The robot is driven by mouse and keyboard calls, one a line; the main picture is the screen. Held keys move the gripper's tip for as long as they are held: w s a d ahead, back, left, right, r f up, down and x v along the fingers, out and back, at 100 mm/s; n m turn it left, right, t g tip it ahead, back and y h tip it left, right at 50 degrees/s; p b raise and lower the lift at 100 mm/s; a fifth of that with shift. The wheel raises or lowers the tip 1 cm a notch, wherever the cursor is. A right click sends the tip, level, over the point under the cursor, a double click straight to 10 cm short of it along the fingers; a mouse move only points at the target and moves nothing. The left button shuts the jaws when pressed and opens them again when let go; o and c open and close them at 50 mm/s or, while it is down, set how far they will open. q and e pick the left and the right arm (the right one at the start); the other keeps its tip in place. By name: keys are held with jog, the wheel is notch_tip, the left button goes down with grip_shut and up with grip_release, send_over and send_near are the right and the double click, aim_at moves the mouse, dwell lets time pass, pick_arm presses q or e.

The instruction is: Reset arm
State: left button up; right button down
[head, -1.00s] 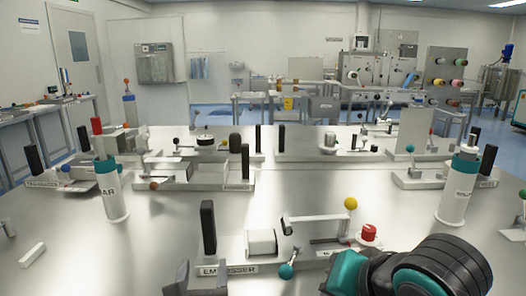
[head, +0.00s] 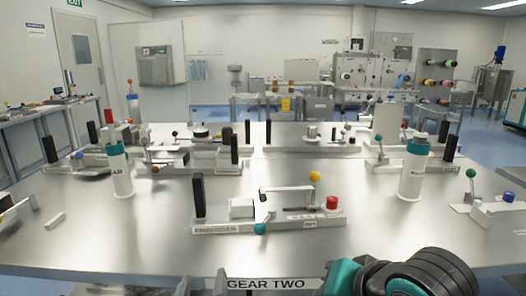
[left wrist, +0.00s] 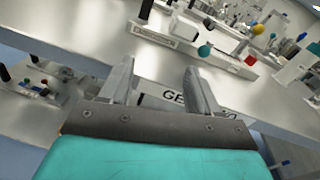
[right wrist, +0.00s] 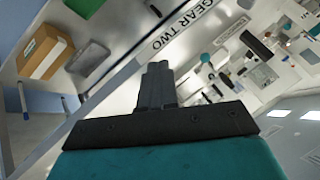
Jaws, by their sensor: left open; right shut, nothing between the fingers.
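My left gripper (head: 203,286) shows only at the bottom edge of the head view, by the table's front edge. In the left wrist view (left wrist: 158,82) its two fingers stand apart with nothing between them. My right arm's teal and black links fill the bottom right of the head view, and its fingers are not seen there. In the right wrist view my right gripper (right wrist: 157,78) has its fingers together and empty, near the front edge with the GEAR TWO label (right wrist: 185,28). Neither gripper touches a device.
The steel table (head: 120,235) has a bare front strip. The embosser (head: 240,208), with blue and yellow knobs and a red button, stands mid-table. White cylinders with teal bands stand left (head: 120,175) and right (head: 411,175). An orange-brown box (right wrist: 45,52) lies below the edge.

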notch_tip(320, 180, down, 15)
jog(key=w+d+n+t, duration=0.1)
jog(key=w+d+n, duration=0.1)
jog(key=n, duration=0.1)
pick_arm(q)
jog(key=s+a+f+n+g+h, duration=0.1)
jog(key=s+a+f+n+g, duration=0.2)
jog(key=s+f+n, duration=0.4)
jog(key=s+a+f+n+g+h, duration=0.2)
jog(key=s+f+n, duration=0.6)
jog(key=f+n, duration=0.7)
jog(key=a+n+g, duration=0.1)
jog(key=a+n, duration=0.1)
jog(key=n, duration=0.6)
jog(key=shift+s, duration=0.15)
pick_arm(e)
jog(key=s+d+f+n+t+h, duration=0.1)
jog(key=s+d+f+n, duration=0.3)
jog(key=s+f, duration=0.6)
notch_tip(320, 180, down, 3)
jog(key=shift+d+r+t, duration=0.1)
jog(key=shift+d+t, duration=0.4)
jog(key=shift+d, duration=0.05)
